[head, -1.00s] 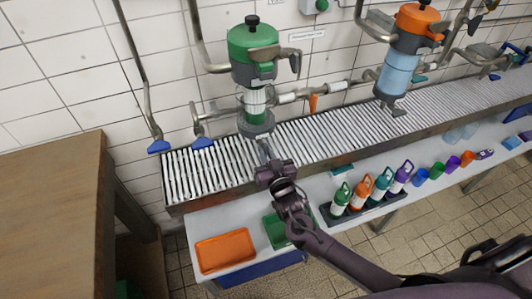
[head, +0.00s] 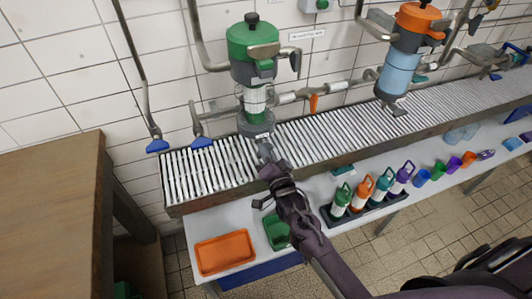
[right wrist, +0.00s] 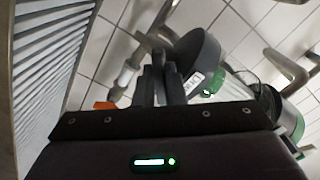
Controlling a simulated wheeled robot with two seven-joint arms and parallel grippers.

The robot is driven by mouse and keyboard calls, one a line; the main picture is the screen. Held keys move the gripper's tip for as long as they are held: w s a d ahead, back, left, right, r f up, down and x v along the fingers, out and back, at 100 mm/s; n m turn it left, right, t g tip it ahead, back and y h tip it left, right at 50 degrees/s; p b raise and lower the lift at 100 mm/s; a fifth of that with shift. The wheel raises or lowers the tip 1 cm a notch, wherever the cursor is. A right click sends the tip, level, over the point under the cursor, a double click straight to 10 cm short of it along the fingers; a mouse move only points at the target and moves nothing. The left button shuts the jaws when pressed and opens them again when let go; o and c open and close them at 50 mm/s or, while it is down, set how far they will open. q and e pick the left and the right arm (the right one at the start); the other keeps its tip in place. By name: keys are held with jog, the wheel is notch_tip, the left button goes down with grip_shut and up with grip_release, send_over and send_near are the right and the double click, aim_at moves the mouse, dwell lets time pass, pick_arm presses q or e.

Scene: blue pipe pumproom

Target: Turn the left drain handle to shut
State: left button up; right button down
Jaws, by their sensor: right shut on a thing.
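The left filter unit (head: 252,50) has a green head, a clear-and-green body and a dark grey round base (head: 256,123) above the slatted drain grate. A short grey drain handle (head: 265,150) sticks out from under this base toward me. My right gripper (head: 270,168) is at the handle's near end, shut on it. In the right wrist view, the fingers (right wrist: 161,84) are close together beside the dark round base (right wrist: 197,56); the handle between them is mostly hidden. My left gripper is not in view.
An orange-topped filter (head: 398,50) stands to the right. Below lie the slatted grate (head: 330,135), an orange tray (head: 225,251), a green tray (head: 277,232) and several coloured bottles (head: 362,192). A brown cabinet (head: 50,210) stands at left.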

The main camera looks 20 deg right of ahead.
jog(key=m, duration=0.6)
jog(key=shift+p, duration=0.3)
dwell(0.4)
jog(key=c, duration=1.5)
grip_release()
jog(key=shift+s, duration=0.1)
jog(key=s+p, duration=0.4)
jog(key=s, duration=0.3)
jog(key=shift+s+d, duration=0.2)
jog(key=shift+s, duration=0.1)
